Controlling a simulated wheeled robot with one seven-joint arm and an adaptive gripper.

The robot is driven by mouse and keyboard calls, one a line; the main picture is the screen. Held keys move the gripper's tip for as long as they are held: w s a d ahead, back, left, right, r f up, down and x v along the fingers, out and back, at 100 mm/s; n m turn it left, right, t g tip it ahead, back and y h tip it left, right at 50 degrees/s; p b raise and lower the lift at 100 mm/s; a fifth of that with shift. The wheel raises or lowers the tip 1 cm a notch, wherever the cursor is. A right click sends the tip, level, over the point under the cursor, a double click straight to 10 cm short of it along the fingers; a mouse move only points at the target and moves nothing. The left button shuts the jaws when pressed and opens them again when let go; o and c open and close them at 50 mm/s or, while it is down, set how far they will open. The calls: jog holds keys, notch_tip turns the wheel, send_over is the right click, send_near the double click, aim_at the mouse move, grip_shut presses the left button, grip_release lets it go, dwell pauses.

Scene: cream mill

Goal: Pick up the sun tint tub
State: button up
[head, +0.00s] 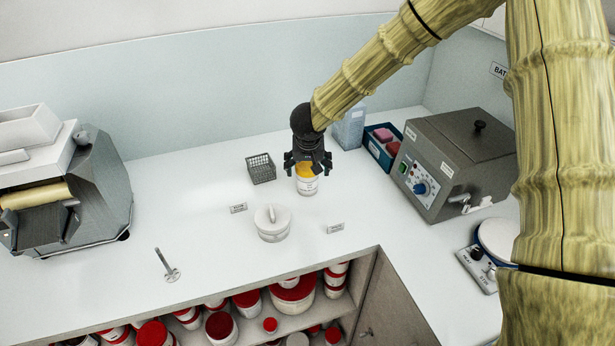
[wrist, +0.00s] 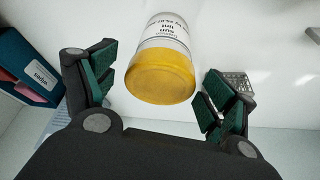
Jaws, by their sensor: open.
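The sun tint tub (head: 307,183) is a small white labelled tub with a yellow lid, standing on the white counter in the head view. In the wrist view the tub (wrist: 162,62) shows its yellow lid and a label with the words "sun tint". My gripper (head: 308,168) is just above and around the tub's top in the head view, partly covering the lid. In the wrist view my gripper (wrist: 155,98) is open, with one green-padded finger on each side of the tub and gaps between. The tub is not gripped.
A wire basket (head: 261,169) stands close left of the tub. A blue bin (head: 381,148) and a grey machine (head: 455,160) stand to the right.

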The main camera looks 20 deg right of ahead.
jog(key=shift+p+x, duration=0.45)
jog(key=shift+x, duration=1.7)
jog(key=shift+w, duration=0.15)
jog(key=c, duration=1.2)
